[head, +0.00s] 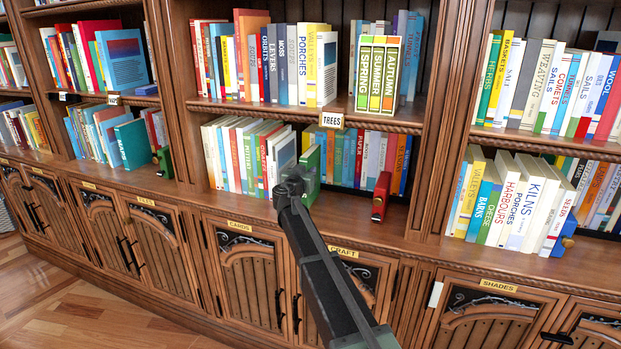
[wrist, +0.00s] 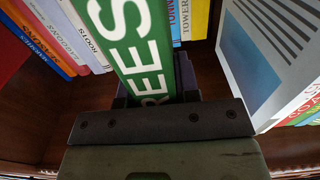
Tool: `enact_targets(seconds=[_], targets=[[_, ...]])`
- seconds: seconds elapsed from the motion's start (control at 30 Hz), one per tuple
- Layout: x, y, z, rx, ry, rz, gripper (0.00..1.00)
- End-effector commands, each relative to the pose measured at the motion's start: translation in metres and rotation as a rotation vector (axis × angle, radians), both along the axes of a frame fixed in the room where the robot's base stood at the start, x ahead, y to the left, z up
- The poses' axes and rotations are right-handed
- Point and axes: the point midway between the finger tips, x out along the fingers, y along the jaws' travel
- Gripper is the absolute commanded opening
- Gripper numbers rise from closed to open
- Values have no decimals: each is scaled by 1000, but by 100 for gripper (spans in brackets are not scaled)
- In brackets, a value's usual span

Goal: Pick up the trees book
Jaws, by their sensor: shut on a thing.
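The trees book (wrist: 145,40) is green with large white letters, of which "REES" shows in the wrist view. My gripper (wrist: 155,90) is shut on it, with a finger on each side of the spine. In the head view my gripper (head: 292,180) is at the lower middle shelf, and the green book (head: 311,167) shows just behind and to its right. The book's lower part is hidden by my gripper. I cannot tell whether the book still touches the shelf.
A row of books with a pale cover (head: 283,157) at its end stands close on the left. Other books (head: 370,157) stand behind. A red bookend (head: 380,197) is to the right. Bare shelf (head: 345,202) lies between. A TREES label (head: 331,120) is above.

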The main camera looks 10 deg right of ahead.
Motion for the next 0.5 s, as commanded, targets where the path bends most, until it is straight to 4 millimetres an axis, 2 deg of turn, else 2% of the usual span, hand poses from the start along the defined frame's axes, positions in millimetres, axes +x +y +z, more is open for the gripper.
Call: enact_targets(seconds=[0.1, 0.33, 0.5], targets=[[0, 0, 0, 0, 0, 0, 0], [0, 0, 1, 0, 0, 0, 0], [0, 0, 20, 0, 0, 0, 0]])
